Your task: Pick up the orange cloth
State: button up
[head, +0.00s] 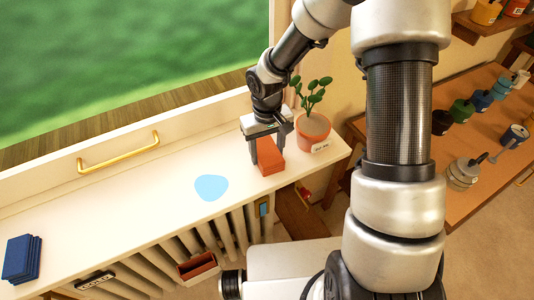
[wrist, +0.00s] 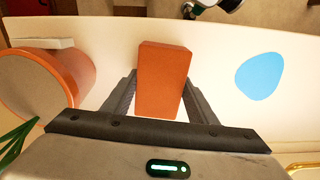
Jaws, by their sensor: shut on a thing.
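The orange cloth (head: 269,158) is a folded, block-shaped piece on the white sill, just left of the potted plant in the head view. In the wrist view the orange cloth (wrist: 164,80) stands between the two fingers. My gripper (head: 266,148) points down over it and is shut on it, one finger on each side; it also shows in the wrist view (wrist: 160,95). I cannot tell whether the cloth is lifted off the sill.
A potted plant (head: 313,128) stands close to the right of my gripper. A flat light-blue patch (head: 211,187) lies to the left. Dark blue folded cloths (head: 21,258) are stacked at the far left. A yellow handle (head: 118,155) is on the window frame. The sill between is clear.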

aim_at(264, 151)
jog(key=r, duration=0.6)
jog(key=a+r, duration=0.1)
jog(key=r, duration=0.2)
jog(key=shift+s+r, duration=0.1)
jog(key=shift+r, duration=0.1)
jog(key=s+a+f+n+b, duration=0.1)
jog(key=s+a+n, duration=0.25)
jog(key=a, duration=0.35)
jog(key=s+a+f+n+b, duration=0.15)
jog(key=s+a, duration=0.25)
jog(key=a, duration=0.4)
jog(key=shift+n, duration=0.4)
jog(key=shift+a+f+b, duration=0.15)
jog(key=shift+f+b, duration=1.65)
jog(key=shift+f, duration=1.05)
jog(key=shift+f+b, duration=0.45)
jog(key=shift+f, duration=0.15)
jog(key=shift+w, duration=0.1)
jog(key=shift+w+a, duration=0.25)
jog(key=shift+w, duration=0.15)
jog(key=shift+s, duration=0.1)
